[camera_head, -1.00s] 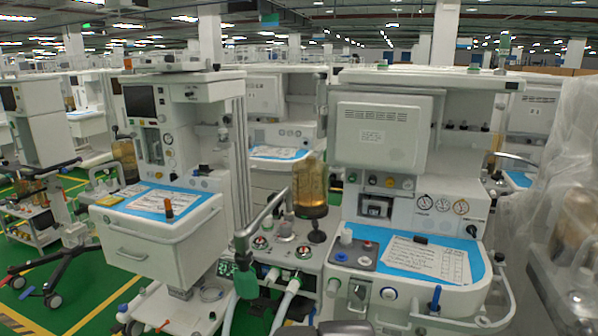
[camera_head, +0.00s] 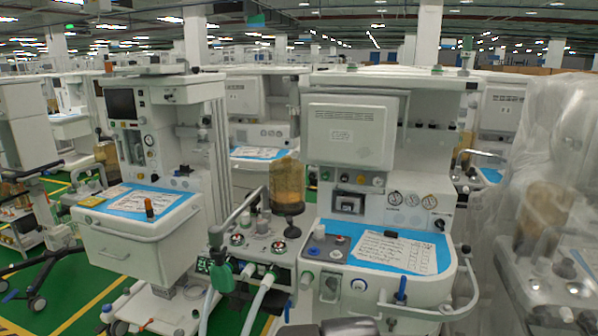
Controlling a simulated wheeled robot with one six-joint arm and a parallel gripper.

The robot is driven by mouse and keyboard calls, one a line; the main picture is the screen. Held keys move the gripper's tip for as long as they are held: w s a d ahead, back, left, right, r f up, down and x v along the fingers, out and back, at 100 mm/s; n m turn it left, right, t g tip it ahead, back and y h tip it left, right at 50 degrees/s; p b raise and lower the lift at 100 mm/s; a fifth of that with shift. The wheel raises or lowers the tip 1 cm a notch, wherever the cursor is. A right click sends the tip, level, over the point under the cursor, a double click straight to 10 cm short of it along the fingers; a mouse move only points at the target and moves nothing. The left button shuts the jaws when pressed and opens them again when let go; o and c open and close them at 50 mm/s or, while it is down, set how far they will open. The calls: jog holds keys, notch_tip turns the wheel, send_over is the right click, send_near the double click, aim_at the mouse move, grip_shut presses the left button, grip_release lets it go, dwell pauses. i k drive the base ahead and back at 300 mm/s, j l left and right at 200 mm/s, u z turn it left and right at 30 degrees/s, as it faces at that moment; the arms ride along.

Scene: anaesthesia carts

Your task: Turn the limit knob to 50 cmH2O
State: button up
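The nearest anaesthesia machine (camera_head: 345,135) stands at centre right. On its left side is a breathing block (camera_head: 255,255) with two small round dials, knobs and pale hoses, below an amber bellows jar (camera_head: 287,184). No limit markings are legible, so I cannot tell which knob is the limit knob. A dark rounded part, probably mine, shows at the bottom edge. My gripper's fingers are not visible.
A second cart (camera_head: 140,230) with a drawer stands left. A plastic-draped machine (camera_head: 545,210) stands close on the right. A paper sheet (camera_head: 395,250) lies on the blue worktop mat. Green floor (camera_head: 70,290) with yellow lines shows at lower left.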

aim_at(262, 224)
jog(key=l+u, duration=0.1)
jog(key=i+j+z, duration=1.1)
jog(key=k+j, duration=0.05)
